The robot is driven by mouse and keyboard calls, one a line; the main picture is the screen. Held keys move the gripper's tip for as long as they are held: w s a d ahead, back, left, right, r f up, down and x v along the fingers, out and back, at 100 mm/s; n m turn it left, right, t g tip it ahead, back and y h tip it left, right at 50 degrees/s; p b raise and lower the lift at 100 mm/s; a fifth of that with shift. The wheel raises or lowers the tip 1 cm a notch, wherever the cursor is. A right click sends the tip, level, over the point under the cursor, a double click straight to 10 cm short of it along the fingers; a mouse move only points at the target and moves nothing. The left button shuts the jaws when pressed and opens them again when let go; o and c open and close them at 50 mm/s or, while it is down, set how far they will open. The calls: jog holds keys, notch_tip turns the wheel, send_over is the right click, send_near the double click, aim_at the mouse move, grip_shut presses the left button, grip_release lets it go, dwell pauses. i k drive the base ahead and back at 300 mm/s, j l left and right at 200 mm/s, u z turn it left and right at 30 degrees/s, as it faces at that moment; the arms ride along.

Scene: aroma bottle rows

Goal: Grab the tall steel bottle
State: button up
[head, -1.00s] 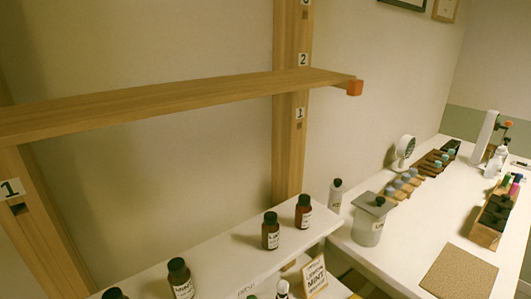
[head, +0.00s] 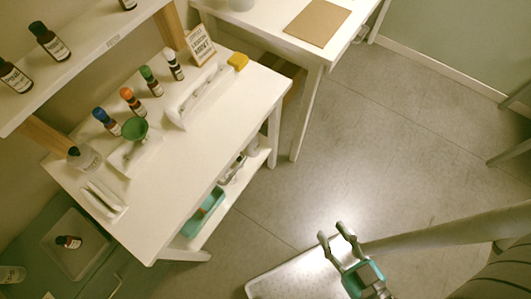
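My gripper (head: 332,233) is at the lower right of the head view, with its two grey fingers apart and nothing between them. I cannot make out a tall steel bottle for certain in this view. Small dark bottles with blue (head: 106,121), orange (head: 132,101) and green (head: 151,81) caps stand in a row on the table. A slim bottle with a black cap (head: 174,65) stands at the row's far end. A clear bottle (head: 85,158) stands at the table's left.
A white rack (head: 182,117), a green funnel (head: 135,130) and a label card (head: 200,45) are on the table. Dark bottles (head: 49,41) stand on the upper shelf. A teal bin (head: 203,212) sits below.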

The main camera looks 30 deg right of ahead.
aim_at(252, 148)
jog(key=k+l, duration=0.15)
jog(key=i+l+z, duration=0.1)
jog(key=i+l, duration=0.6)
jog(key=i, duration=0.1)
